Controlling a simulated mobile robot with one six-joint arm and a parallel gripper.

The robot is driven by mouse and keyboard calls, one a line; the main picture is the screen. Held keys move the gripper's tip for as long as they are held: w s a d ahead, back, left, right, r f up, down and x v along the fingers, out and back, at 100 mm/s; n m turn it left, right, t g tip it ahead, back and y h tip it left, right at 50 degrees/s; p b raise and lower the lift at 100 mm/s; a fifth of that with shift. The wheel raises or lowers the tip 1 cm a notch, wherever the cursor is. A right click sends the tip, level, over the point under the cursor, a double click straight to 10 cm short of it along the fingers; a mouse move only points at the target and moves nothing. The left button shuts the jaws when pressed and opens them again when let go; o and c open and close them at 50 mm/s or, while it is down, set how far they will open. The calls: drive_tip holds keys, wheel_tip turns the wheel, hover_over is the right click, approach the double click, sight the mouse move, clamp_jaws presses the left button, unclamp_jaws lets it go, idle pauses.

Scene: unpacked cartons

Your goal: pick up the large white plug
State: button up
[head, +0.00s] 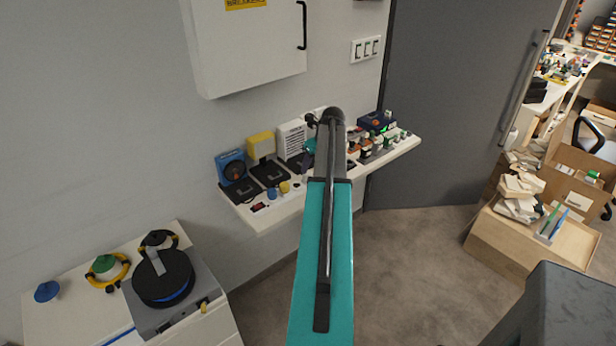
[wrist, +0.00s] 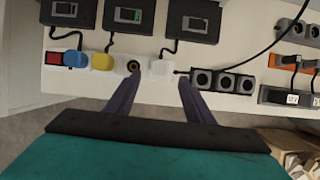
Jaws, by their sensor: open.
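A white block-shaped plug (wrist: 162,69) lies on the white shelf (wrist: 60,90) in the wrist view, at the end of a row with a red, a blue and a yellow plug and a round black piece. My gripper (wrist: 160,80) is open, its two dark fingers pointing at the shelf. The white plug shows between the fingertips, nearer the right one; I cannot tell whether either touches it. In the head view my teal arm covers the middle of the shelf (head: 262,217), and the white plug and fingertips are hidden.
Black power strips (wrist: 222,82) stand right of the white plug, and a black cable (wrist: 262,52) runs above them. Black devices (wrist: 129,15) line the shelf's back. A white wall cabinet (head: 245,50) hangs above. Open floor (head: 410,240) lies in front of the shelf.

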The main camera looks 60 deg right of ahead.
sight(308, 173)
drive_tip(key=shift+f, duration=0.1)
drive_tip(key=shift+p+x, duration=0.9)
drive_tip(key=shift+x, duration=0.3)
drive_tip(key=shift+p+x, duration=0.3)
drive_tip(key=shift+x, duration=1)
drive_tip(key=shift+c, duration=0.3)
clamp_jaws()
drive_tip(key=shift+w, duration=0.1)
